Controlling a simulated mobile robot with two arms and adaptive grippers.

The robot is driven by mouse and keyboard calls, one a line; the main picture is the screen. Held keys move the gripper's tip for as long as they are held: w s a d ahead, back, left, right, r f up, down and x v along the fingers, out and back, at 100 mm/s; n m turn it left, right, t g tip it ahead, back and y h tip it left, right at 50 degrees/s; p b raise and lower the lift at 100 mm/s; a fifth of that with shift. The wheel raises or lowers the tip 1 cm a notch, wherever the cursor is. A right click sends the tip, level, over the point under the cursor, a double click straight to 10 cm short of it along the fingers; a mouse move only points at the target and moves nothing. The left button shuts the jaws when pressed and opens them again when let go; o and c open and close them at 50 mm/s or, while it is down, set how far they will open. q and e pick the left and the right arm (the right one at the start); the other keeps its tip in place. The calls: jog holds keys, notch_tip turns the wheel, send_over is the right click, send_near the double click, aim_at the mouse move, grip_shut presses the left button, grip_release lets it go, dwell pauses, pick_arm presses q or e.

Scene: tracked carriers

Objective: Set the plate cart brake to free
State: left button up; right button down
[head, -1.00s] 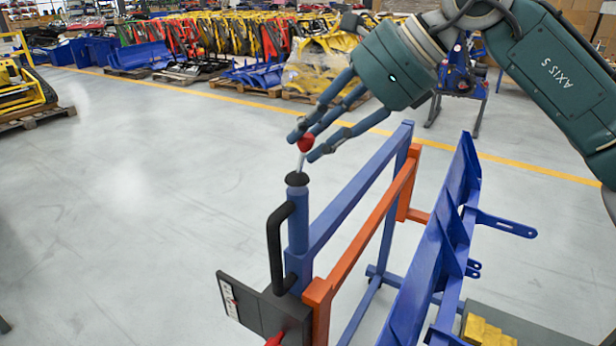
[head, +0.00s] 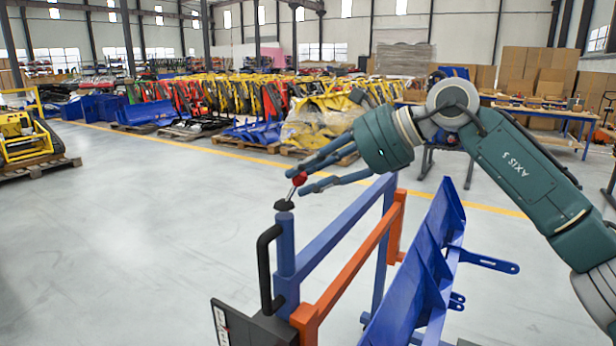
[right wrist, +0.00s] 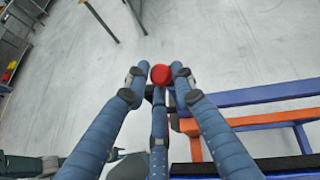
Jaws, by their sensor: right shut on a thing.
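The brake lever's red knob (head: 299,179) sits on a short metal stalk above a black boot (head: 284,205), on top of a blue post (head: 285,245). The stalk leans to the right. My right gripper (head: 297,184) is shut on the knob, its fingers reaching in from the right. In the right wrist view the red knob (right wrist: 161,74) shows between the tips of my right gripper's fingers (right wrist: 160,79). The plate cart (head: 345,215) is a blue frame with an orange bar and a black handle (head: 266,270). My left gripper is out of view.
A blue plate-like part (head: 425,250) stands on the right side of the cart. A dark panel with a label (head: 222,322) is at the lower left of the cart. The floor (head: 130,230) to the left is clear. Pallets of machine parts stand far behind.

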jog(key=c, duration=1.8)
grip_release()
jog(key=shift+w+d+r, duration=0.1)
jog(key=shift+w+r, duration=0.1)
jog(key=shift+r, duration=0.25)
jog(key=shift+o, duration=1.2)
jog(key=shift+f, duration=0.1)
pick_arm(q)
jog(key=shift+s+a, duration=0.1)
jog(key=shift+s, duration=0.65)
pick_arm(e)
jog(key=shift+f, duration=0.15)
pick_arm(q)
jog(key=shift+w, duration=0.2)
pick_arm(e)
jog(key=v, duration=1.2)
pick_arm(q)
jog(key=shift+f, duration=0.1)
pick_arm(e)
jog(key=shift+d+f, duration=0.1)
